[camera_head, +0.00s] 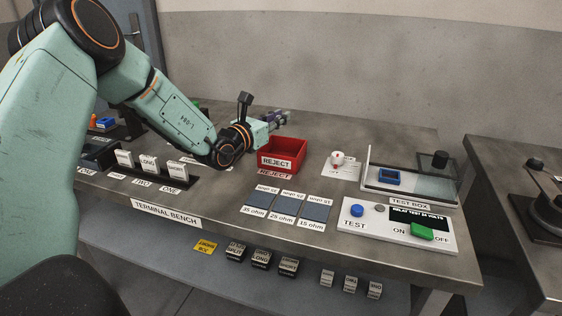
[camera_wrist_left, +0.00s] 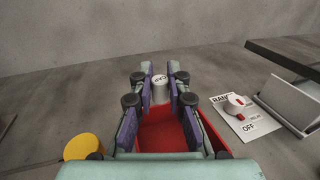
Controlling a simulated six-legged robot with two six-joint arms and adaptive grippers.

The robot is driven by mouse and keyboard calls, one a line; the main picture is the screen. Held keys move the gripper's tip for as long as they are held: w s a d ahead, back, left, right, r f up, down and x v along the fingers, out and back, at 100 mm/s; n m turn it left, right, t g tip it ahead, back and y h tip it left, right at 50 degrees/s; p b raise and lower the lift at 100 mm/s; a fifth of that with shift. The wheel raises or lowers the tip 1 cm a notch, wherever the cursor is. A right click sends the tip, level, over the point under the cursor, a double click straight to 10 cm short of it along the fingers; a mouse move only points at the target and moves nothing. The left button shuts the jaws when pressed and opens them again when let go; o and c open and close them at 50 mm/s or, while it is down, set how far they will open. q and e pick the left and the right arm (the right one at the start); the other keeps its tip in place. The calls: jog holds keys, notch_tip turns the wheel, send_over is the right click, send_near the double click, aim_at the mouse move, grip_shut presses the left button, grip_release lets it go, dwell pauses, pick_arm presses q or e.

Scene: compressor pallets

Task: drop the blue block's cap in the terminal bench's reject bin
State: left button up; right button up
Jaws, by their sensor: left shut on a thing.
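My left gripper (camera_head: 277,119) reaches over the back of the terminal bench (camera_head: 225,188). In the left wrist view its fingers (camera_wrist_left: 159,95) are shut on a pale grey cap (camera_wrist_left: 159,86) marked "CAP". The red reject bin (camera_head: 282,160) stands on the bench below and in front of the gripper in the head view. In the left wrist view the open bin (camera_wrist_left: 205,132) lies under the fingers, with the cap near its far end. The exact height is hard to tell. The cap cannot be made out in the head view. My right gripper is out of view.
A test box (camera_head: 410,195) with a blue piece (camera_head: 389,177) inside stands at the right. A range dial card (camera_head: 340,165) lies beside the bin. Dark labelled pads (camera_head: 287,205) lie in front. White labelled blocks (camera_head: 150,164) stand left. A yellow round object (camera_wrist_left: 83,147) shows in the wrist view.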

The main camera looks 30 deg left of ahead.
pick_arm(q)
jog(key=shift+d+f, duration=0.1)
jog(key=shift+f, duration=0.2)
jog(key=shift+r, duration=0.1)
jog(key=o, duration=0.8)
jog(key=shift+s, duration=0.1)
jog(key=s, duration=0.6)
jog(key=shift+a, duration=0.35)
jog(key=shift+s+d, duration=0.1)
jog(key=shift+s, duration=0.55)
